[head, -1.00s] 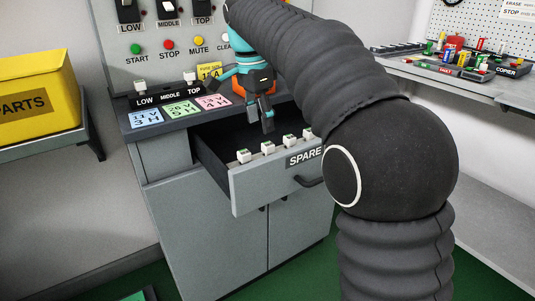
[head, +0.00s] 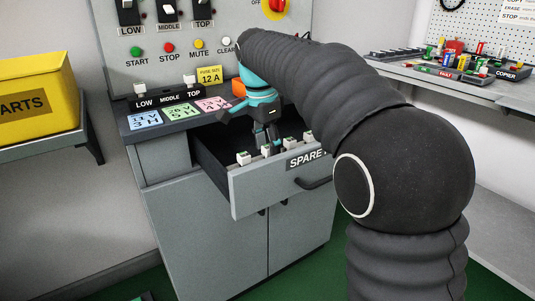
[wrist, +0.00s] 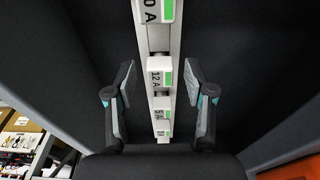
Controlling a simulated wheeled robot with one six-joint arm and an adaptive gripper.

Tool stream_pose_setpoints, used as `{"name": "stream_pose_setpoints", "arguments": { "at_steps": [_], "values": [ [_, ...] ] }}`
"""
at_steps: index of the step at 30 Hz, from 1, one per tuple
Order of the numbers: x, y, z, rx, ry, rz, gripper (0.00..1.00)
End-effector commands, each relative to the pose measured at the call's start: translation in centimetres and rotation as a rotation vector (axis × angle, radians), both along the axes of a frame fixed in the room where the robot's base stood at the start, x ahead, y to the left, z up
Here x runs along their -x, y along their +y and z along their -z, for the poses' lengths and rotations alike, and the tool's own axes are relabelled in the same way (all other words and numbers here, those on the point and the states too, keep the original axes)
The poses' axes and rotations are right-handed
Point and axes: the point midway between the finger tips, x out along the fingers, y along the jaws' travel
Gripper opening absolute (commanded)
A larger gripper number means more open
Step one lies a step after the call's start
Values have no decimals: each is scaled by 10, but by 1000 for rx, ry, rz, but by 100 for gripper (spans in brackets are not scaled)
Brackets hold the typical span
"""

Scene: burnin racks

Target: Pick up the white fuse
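Several white fuses with green stripes stand in a row on a rail along the front of the open drawer (head: 250,190). One of them is at the left end (head: 243,158). My gripper (wrist: 160,82) is open, one finger on each side of the rail, with visible gaps. In the head view my gripper (head: 269,140) points down at the drawer, its fingertips partly hidden behind the fuses.
The panel above has a yellow 12 A card (head: 209,74) and a LOW, MIDDLE, TOP strip (head: 168,98) with white pieces at LOW and TOP. A yellow parts bin (head: 35,95) is at left. A bench (head: 440,85) with coloured parts is at right.

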Motion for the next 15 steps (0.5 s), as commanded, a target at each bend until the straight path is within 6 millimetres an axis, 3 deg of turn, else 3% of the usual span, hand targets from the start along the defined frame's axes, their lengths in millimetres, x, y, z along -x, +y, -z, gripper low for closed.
{"name": "stream_pose_setpoints", "arguments": {
  "at_steps": [1,5,15],
  "values": [
    [0,0,0,0,0,0,36],
    [0,0,0,0,0,0,4],
    [0,0,-1,0,0,0,4]
  ]
}}
